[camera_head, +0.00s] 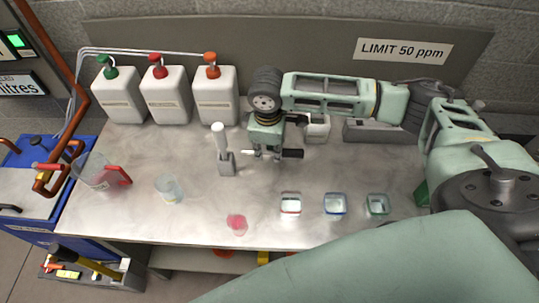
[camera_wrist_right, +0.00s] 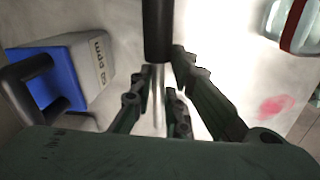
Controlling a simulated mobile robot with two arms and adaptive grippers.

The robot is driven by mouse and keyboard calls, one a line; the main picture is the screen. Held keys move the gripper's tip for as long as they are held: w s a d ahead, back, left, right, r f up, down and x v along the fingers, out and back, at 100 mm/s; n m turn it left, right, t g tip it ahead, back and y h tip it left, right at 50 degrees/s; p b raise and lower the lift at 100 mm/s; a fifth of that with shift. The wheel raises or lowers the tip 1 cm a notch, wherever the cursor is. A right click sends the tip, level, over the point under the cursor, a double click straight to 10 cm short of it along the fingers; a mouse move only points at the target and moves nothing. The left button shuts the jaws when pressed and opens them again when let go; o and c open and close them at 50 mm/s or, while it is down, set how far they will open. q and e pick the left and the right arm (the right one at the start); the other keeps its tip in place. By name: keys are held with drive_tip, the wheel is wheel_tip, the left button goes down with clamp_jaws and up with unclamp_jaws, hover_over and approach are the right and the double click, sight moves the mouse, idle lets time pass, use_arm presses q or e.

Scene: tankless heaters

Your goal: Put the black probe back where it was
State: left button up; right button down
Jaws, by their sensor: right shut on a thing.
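The black probe (camera_head: 292,153) lies roughly level in the head view, its black handle to the right of my right gripper (camera_head: 267,154). In the right wrist view the black probe (camera_wrist_right: 158,30) has its thin metal rod between the fingers of the right gripper (camera_wrist_right: 163,90), which is shut on it. The probe is above the table; its exact height is unclear. A white probe (camera_head: 219,136) stands upright in a grey holder (camera_head: 226,165) left of the gripper. A grey-white meter box (camera_head: 317,131) is behind the gripper; its blue end shows in the wrist view (camera_wrist_right: 45,75). My left gripper is not in view.
Red-rimmed (camera_head: 290,204), blue-rimmed (camera_head: 335,204) and green-rimmed (camera_head: 377,205) containers stand near the table's front. Three white canisters (camera_head: 166,95) line the back.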

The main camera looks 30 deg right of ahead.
sight(269, 154)
drive_tip(key=shift+f, duration=1.75)
drive_tip(key=shift+s+f, duration=0.1)
drive_tip(key=c, duration=1.7)
unclamp_jaws()
